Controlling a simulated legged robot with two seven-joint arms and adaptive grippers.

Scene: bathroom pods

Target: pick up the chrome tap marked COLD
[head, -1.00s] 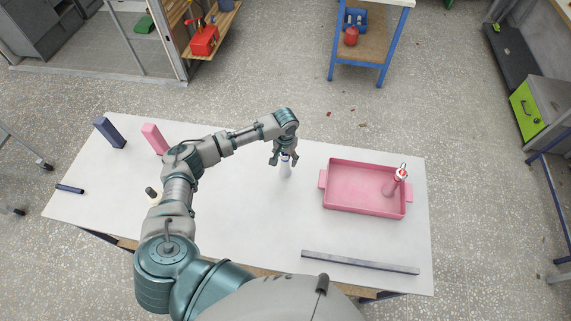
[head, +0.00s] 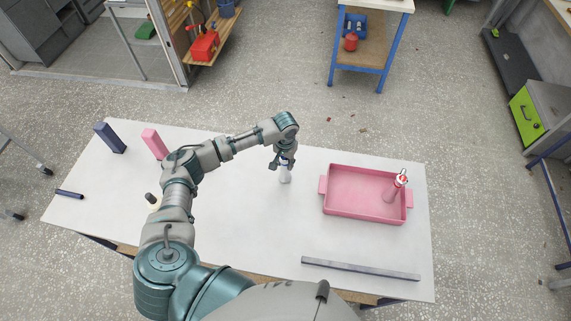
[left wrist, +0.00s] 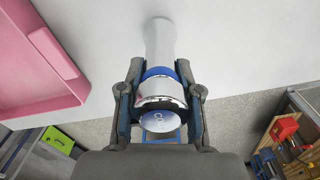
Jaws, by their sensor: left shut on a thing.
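The chrome tap marked COLD (left wrist: 160,98) is between the fingers of my left gripper in the left wrist view. It has a blue band and a round end cap with partly legible lettering. A white cylindrical part (left wrist: 159,40) extends beyond the blue band; it also shows below the gripper in the head view (head: 285,175). My left gripper (head: 281,164) is shut on the tap, with a finger on each side of it in the left wrist view (left wrist: 160,95). It is over the middle of the white table. My right gripper is not in view.
A pink tray (head: 323,212) stands to the right on the white table (head: 240,235), with a red-and-white-topped tap (head: 402,179) in it. A grey bar (head: 360,269) lies near the front edge. Pink (head: 154,143) and dark blue (head: 110,138) blocks stand at the left.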

